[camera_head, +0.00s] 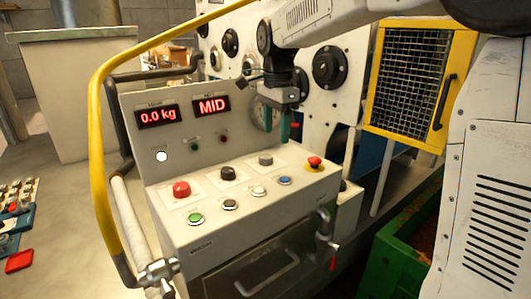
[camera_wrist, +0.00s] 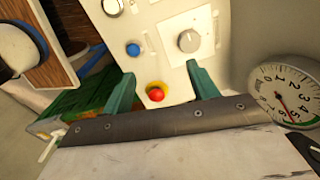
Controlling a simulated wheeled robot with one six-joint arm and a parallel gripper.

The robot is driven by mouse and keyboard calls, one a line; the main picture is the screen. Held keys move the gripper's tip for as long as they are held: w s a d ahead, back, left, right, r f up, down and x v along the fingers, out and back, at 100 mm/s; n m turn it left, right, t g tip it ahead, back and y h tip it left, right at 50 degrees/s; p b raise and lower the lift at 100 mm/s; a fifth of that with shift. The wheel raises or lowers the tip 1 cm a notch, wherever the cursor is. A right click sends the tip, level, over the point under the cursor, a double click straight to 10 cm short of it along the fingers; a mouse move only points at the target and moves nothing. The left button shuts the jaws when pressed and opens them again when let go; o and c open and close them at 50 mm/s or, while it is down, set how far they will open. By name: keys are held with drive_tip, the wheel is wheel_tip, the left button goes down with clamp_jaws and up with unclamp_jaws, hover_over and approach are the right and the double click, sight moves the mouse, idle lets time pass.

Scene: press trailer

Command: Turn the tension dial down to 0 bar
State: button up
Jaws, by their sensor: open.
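A round grey knob (camera_head: 265,159), likely the tension dial, sits on the sloped control panel (camera_head: 190,240). It shows in the wrist view as a light knob (camera_wrist: 188,40) on a pale plate; I cannot read its setting. A round white gauge (camera_wrist: 288,92) with a red needle shows at the right of the wrist view and is partly hidden behind my arm in the head view. My gripper (camera_head: 290,126) is open and empty above the back of the panel, apart from the knob. Its two green fingers (camera_wrist: 161,72) show in the wrist view.
A red stop button on yellow (camera_head: 314,162) and a blue button (camera_head: 284,180) sit near the knob. Several other buttons share the panel. Displays (camera_head: 211,105) read 0.0 kg and MID. A yellow rail (camera_head: 98,130) borders the left; a green bin (camera_head: 400,255) stands lower right.

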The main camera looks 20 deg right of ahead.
sight(266, 156)
drive_tip(key=w+m, duration=0.1)
drive_tip(key=w+f, duration=0.1)
drive_tip(key=w, duration=0.1)
drive_tip(key=w+f+m, duration=0.1)
drive_tip(key=w, duration=0.1)
drive_tip(key=shift+w+a+m, duration=0.25)
drive_tip(key=shift+a+m, duration=0.05)
drive_tip(key=shift+a, duration=0.05)
drive_tip(key=shift+w+f, duration=0.1)
drive_tip(key=shift+f, duration=0.15)
wheel_tip(266, 156, down, 7)
drive_tip(key=shift+f, duration=0.1)
drive_tip(key=c, duration=1)
